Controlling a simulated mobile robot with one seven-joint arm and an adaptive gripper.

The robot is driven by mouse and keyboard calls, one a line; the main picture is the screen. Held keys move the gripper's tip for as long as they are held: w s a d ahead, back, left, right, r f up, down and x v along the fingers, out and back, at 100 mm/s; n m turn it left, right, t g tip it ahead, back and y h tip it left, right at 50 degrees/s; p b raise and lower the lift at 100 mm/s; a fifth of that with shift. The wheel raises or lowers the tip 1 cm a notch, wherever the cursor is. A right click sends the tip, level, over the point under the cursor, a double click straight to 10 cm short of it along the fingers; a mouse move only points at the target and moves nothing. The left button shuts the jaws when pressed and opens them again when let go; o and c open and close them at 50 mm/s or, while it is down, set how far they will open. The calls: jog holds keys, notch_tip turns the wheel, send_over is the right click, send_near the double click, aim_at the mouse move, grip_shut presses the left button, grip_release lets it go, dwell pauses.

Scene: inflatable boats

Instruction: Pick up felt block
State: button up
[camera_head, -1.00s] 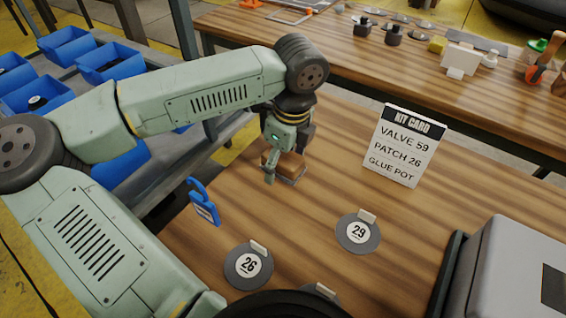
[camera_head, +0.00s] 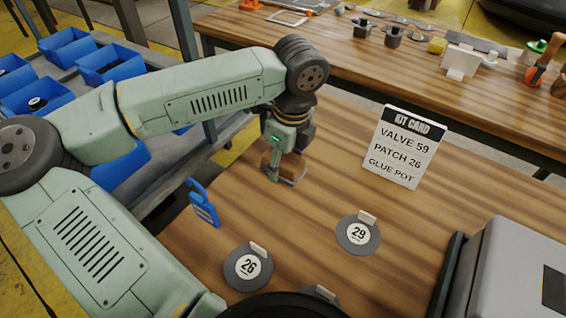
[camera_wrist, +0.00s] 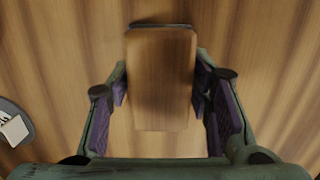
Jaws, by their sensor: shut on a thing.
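The felt block is a brown block with a wood-like top (camera_wrist: 160,70).
A kit card (camera_head: 404,147) stands to the right. Discs marked 29 (camera_head: 358,234) and 26 (camera_head: 248,267) lie nearer, with a blue tag (camera_head: 203,205) at the table's left edge. A grey case (camera_head: 505,265) stands at the near right.

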jog(key=shift+f, duration=0.1)
jog(key=shift+c, duration=1.1)
jog(key=shift+s+r+p, duration=0.1)
jog(key=shift+r+p, duration=0.15)
jog(key=shift+p, duration=0.2)
jog(key=shift+r+p, duration=0.15)
jog(key=shift+p, duration=0.2)
jog(key=shift+r+b, duration=0.15)
jog(key=shift+b, duration=0.25)
notch_tip(320, 180, up, 3)
jog(key=shift+f+b, duration=0.2)
jog(key=shift+b, duration=0.4)
jog(key=s+a+b, duration=0.1)
jog(key=s, duration=0.4)
jog(key=s+a+r+b, duration=0.1)
jog(key=s+a, duration=0.1)
jog(key=s, duration=0.3)
jog(key=s+a+r+b, duration=0.1)
jog(key=s+b, duration=0.1)
jog(key=s, duration=0.3)
jog(key=shift+s+a, duration=0.1)
jog(key=shift+a, duration=0.1)
